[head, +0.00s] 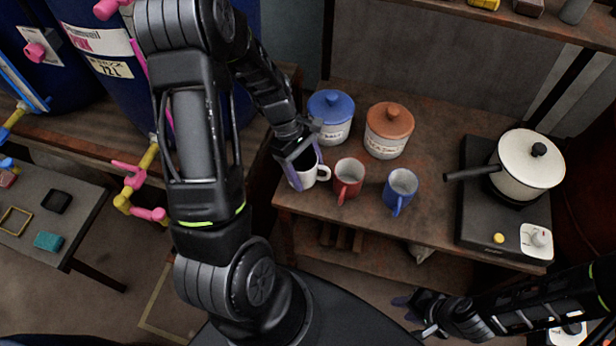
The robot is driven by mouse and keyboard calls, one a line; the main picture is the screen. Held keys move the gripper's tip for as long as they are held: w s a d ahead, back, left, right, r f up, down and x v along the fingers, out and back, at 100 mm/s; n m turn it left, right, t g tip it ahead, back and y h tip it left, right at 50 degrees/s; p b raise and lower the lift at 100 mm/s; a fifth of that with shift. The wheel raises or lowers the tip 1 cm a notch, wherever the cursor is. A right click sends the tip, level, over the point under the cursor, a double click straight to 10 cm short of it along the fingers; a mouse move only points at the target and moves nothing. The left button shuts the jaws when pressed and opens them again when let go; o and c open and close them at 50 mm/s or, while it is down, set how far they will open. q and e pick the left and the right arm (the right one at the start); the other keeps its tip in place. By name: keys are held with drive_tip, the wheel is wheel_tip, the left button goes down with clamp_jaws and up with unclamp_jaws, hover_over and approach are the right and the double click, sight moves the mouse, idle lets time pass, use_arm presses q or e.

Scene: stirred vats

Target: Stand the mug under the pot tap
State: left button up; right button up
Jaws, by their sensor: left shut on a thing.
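A white mug (305,179) is at the left front corner of the brown table, its handle to the right. My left gripper (304,161) reaches down over it and is shut on it. I cannot tell whether its base touches the table. A tap (132,178) with yellow pipe and pink handles sits below the large blue vat (118,75) at the left; my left arm hides part of that vat. No label marks which tap is the pot tap. My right gripper (416,316) is open and empty in front of the table.
A red mug (348,180) and a blue mug (400,188) stand right of the white mug. Behind are a blue-lidded jar (331,116) and a brown-lidded jar (388,130). A white pot (525,165) sits on a black hotplate (480,215). A grey table (82,205) holds small items.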

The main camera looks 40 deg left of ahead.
sight(307, 178)
use_arm(q)
drive_tip(key=shift+f, duration=1.85)
drive_tip(key=shift+f, duration=0.15)
drive_tip(key=o, duration=1.5)
drive_tip(key=shift+r, duration=0.25)
drive_tip(key=b+v, duration=0.1)
drive_tip(key=v, duration=1)
drive_tip(key=shift+a+r, duration=0.15)
drive_tip(key=shift+r, duration=0.25)
